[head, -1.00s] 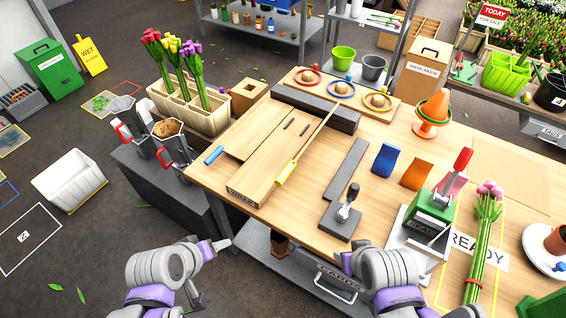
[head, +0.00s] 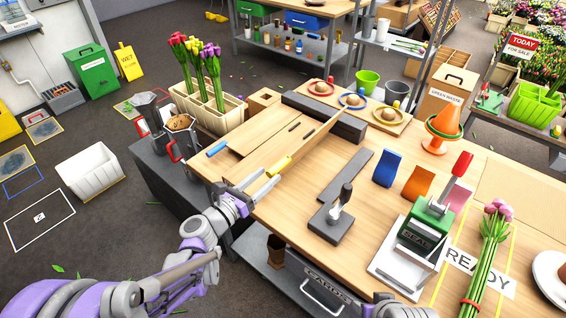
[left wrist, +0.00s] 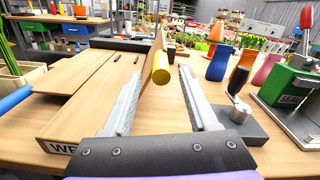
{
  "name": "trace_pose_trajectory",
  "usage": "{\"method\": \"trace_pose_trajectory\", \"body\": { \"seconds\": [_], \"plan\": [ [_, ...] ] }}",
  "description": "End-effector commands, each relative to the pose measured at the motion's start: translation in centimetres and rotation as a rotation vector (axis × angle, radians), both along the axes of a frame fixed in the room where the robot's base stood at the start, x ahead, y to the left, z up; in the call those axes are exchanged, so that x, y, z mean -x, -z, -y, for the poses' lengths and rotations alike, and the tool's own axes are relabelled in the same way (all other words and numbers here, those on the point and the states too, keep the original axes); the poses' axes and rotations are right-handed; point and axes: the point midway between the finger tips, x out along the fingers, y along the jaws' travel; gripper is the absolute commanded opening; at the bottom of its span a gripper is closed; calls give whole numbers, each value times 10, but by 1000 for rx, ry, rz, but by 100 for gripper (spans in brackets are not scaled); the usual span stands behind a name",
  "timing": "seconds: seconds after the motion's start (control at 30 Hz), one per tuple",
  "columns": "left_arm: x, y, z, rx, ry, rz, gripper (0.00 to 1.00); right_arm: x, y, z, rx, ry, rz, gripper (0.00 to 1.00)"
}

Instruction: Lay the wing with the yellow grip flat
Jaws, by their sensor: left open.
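The wing with the yellow grip (head: 312,136) is a thin wooden board that looks raised on edge above the wooden bed. Its yellow grip (head: 279,167) points toward me; in the left wrist view the grip (left wrist: 160,66) appears between the fingertips. My left gripper (head: 262,181) is open and just short of the grip, with nothing held. The other wing, with a blue grip (head: 217,149), lies flat on the left side. My right gripper is out of view; only part of that arm shows at the bottom edge.
A dark grey block (head: 325,117) stands behind the boards. A grey bar and a black-handled press (head: 338,215) are to the right, with a green seal stamp (head: 428,222) beyond. A tulip planter (head: 208,112) is at the left.

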Motion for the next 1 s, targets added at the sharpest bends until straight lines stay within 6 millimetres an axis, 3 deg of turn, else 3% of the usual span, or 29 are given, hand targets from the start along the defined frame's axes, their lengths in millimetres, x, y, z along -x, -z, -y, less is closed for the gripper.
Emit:
{"method": "trace_pose_trajectory", "body": {
  "seconds": [0.2, 0.4, 0.8, 0.83, 1.0],
  "plan": [
    [-35, -1, 27, 0, 4, 1, 59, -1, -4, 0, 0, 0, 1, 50],
    [-57, -1, 42, -3, 3, 1, 59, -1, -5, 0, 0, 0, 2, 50],
    [-64, 0, 47, -3, 0, 1, 59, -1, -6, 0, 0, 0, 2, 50],
    [-64, 0, 47, -3, 0, 1, 58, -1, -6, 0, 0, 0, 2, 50],
    [-64, 0, 47, -3, 1, 1, 27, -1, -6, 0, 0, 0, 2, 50]
  ]
}}
